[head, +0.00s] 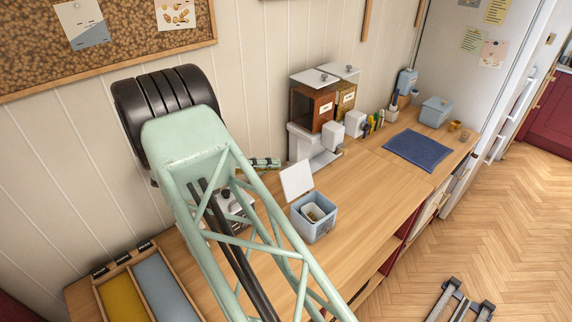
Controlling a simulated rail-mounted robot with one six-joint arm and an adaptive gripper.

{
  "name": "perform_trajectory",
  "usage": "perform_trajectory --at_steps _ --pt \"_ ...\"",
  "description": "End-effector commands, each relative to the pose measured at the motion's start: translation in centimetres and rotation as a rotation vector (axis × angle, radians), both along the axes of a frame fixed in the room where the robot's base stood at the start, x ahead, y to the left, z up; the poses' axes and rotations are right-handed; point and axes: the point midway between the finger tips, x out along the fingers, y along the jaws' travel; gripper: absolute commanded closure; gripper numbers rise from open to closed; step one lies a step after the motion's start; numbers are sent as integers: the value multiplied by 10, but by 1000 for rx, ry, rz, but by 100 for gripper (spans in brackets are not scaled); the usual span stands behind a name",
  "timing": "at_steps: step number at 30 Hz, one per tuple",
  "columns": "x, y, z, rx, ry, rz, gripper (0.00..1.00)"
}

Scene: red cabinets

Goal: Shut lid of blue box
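A small light-blue box (313,228) stands on the wooden counter near the middle of the head view. Its white lid (297,180) is open and stands up steeply at the box's back left edge. A smaller pale container with something brown shows inside the box. My gripper (470,298) is at the bottom right edge, partly cut off. Its two dark fingertips are apart with nothing seen between them. It appears over the floor in front of the counter, well away from the box and lid.
My green lattice arm crosses the counter's left part and hides some of it. A coffee machine (311,142) with canisters stands behind the box. A blue mat (417,150) and another blue-grey box (435,112) lie farther right. A divided tray (155,285) is at lower left. Counter right of the box is clear.

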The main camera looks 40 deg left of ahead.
Motion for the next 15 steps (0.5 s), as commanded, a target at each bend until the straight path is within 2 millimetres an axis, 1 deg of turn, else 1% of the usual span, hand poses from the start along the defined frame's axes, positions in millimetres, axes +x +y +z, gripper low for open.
perform_trajectory --at_steps 9,15 --pt "29 -19 -7 -2 1 -1 89" --pt "41 -26 -10 -1 0 -1 89"
